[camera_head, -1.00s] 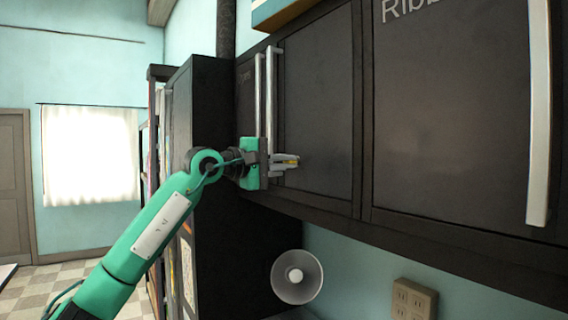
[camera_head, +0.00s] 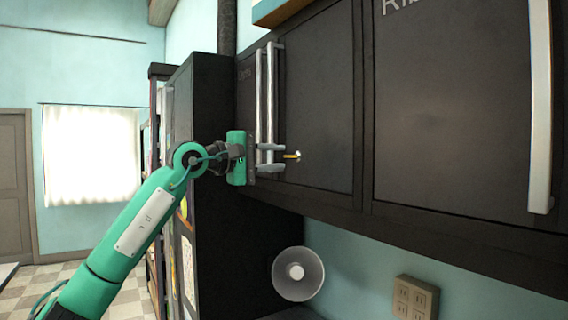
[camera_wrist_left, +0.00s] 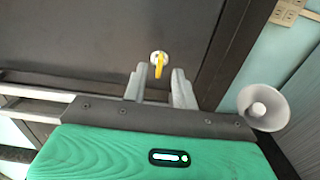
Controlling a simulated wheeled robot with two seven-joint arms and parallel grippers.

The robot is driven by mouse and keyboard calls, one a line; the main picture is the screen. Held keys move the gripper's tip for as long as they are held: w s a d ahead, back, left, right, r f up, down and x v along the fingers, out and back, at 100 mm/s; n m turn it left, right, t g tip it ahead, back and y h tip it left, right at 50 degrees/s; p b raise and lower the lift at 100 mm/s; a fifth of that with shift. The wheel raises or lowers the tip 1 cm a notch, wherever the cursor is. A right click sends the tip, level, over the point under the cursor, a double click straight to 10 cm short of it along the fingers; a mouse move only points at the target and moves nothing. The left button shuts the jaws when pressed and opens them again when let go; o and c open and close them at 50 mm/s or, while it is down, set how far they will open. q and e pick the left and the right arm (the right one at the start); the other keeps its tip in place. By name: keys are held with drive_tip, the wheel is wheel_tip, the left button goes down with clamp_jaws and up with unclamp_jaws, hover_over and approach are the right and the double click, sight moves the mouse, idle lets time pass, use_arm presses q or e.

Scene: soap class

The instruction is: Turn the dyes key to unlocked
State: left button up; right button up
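A small yellow key (camera_head: 291,156) sticks out of a round pale lock on a dark cabinet door (camera_head: 318,110), to the right of two long metal handles. In the left wrist view the key (camera_wrist_left: 160,64) hangs from the pale lock plate, just beyond and between my fingertips. My left gripper (camera_head: 283,157) is open, with a gap between its fingers (camera_wrist_left: 159,84). It points at the door, and the key shows apart from the fingers. Lettering on the door left of the handles is too small to read. My right gripper is in neither view.
Long metal handles (camera_head: 266,95) stand close beside my left gripper. Another cabinet door (camera_head: 455,120) with a pale handle is at the right. Below are a round white horn-shaped object (camera_head: 298,274) and a wall outlet (camera_head: 415,297).

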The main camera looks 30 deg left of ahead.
use_arm(q)
drive_tip(key=b+v, duration=0.3)
drive_tip(key=v, duration=0.7)
drive_tip(key=shift+s+a, duration=0.2)
drive_tip(key=shift+s, duration=0.05)
